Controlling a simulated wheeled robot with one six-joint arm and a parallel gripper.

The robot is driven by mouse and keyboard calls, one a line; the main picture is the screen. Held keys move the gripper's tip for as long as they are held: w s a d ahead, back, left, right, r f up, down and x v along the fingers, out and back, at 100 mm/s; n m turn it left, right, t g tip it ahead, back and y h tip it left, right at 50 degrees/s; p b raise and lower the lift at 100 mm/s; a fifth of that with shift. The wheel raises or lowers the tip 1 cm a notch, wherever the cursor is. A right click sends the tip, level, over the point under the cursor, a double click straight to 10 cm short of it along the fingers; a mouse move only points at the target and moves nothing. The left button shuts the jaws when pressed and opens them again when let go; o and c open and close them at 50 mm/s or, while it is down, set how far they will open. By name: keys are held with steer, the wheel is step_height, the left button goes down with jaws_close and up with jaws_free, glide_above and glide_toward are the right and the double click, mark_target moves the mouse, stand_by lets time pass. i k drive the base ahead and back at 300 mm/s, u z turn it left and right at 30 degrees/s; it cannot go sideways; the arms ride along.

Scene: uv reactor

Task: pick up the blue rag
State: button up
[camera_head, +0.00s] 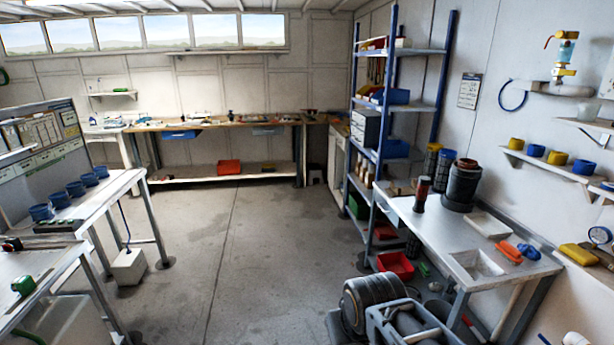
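A small blue item that looks like the blue rag (529,251) lies on the right-hand metal bench (415,212), near its right end. It is small in the picture, so its folds are hard to make out. An orange cloth-like item (506,251) lies just left of it, close beside it; whether they touch is unclear.
A white tray (487,225), a dark canister (462,186) and a red-and-black cylinder (421,195) stand on the bench. The middle floor (235,240) is clear. A left bench (112,189) holds several blue cups.

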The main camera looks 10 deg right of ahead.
mark_target(528, 252)
steer(key=z, duration=0.2)
steer(key=i, duration=1.65)
steer(key=z, duration=1.35)
steer(key=i, duration=0.85)
steer(key=z, duration=1.35)
steer(key=i, duration=0.35)
steer(key=z, duration=0.25)
